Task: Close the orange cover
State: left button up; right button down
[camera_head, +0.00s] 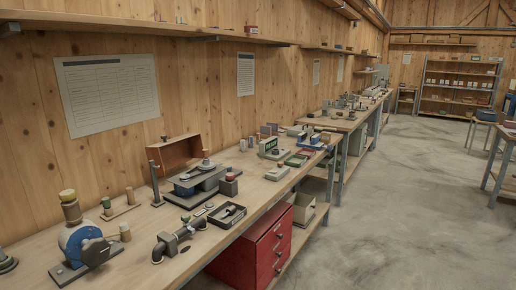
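An orange-brown, box-shaped cover (175,153) stands tilted up on the wooden workbench, near the wall. Its hollow inside faces outward, so it looks open. A dark grey machine (195,186) with a flat plate and a round knob on top sits in front of and below it. I cannot tell how the cover joins the machine. A dark upright post (153,182) stands at the cover's left. Neither of my grippers shows in this view.
The bench (129,255) runs along the wooden wall. A blue round device (82,246), a dark pipe fitting (177,241) and a black tray (227,214) stand near the machine. A red drawer cabinet (262,250) is under the bench.

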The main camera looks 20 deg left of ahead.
aim_at(169, 154)
jog(key=i+l+u, duration=0.1)
jog(key=i+u, duration=0.15)
jog(key=i, duration=0.15)
jog(key=i+l+u, duration=0.2)
jog(key=i, duration=0.25)
jog(key=i+l+u, duration=0.25)
jog(key=i, duration=0.15)
